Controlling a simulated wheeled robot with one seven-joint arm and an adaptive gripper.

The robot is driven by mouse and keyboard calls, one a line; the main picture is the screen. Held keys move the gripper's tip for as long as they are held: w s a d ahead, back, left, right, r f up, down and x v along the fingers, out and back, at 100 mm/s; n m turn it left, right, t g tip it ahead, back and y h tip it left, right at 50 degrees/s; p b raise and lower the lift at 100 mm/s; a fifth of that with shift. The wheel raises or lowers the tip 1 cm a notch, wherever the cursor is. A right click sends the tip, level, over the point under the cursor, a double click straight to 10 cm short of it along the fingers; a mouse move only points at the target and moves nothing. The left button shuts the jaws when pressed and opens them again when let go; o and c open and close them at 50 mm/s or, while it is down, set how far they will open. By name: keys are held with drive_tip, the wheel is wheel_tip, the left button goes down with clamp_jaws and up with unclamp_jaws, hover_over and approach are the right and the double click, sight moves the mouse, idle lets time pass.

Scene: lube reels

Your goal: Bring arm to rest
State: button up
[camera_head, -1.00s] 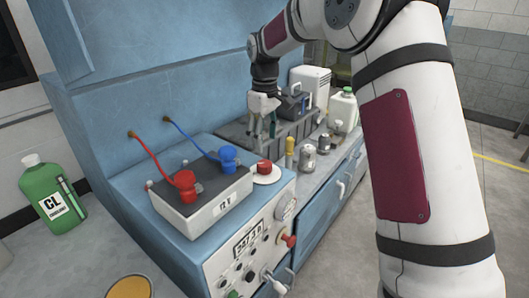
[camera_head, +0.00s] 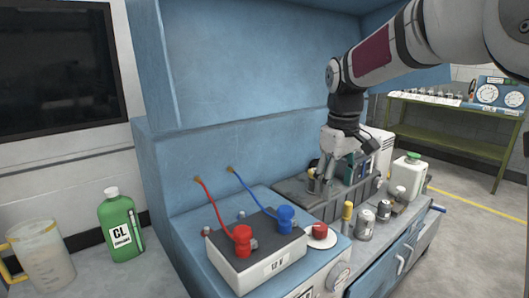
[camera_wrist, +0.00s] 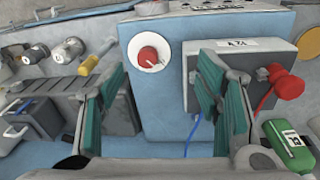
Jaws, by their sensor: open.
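My gripper (camera_head: 322,180) is in the head view above the grey rack (camera_head: 345,203) at the back of the blue bench. In the wrist view my gripper (camera_wrist: 160,105) has its two teal-padded fingers spread apart, with nothing between them. Below and beyond them show the blue bench panel and a red knob (camera_wrist: 148,54) on a white disc. My arm reaches in from the upper right in the head view.
The 12 V battery box (camera_head: 255,252) with red and blue clamps stands in front. A green CL bottle (camera_head: 121,228) and a jug (camera_head: 40,258) stand left. A yellow-handled tool (camera_head: 347,215), metal canisters and a white bottle (camera_head: 405,175) stand right.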

drive_tip(key=s+r+m+t+p, duration=0.1)
drive_tip(key=s+r, duration=0.2)
drive_tip(key=s, duration=0.6)
drive_tip(key=s+r+m+t+p, duration=0.15)
drive_tip(key=s+r, duration=0.25)
drive_tip(key=s, duration=0.4)
drive_tip(key=s+f+m, duration=0.1)
drive_tip(key=s+f, duration=0.1)
drive_tip(key=s, duration=0.6)
drive_tip(key=s+f+m+p, duration=0.1)
drive_tip(key=s+m, duration=0.1)
drive_tip(key=s, duration=0.6)
drive_tip(key=shift+d+f+t, duration=0.3)
drive_tip(key=shift+f+t, duration=0.05)
drive_tip(key=shift+t, duration=0.1)
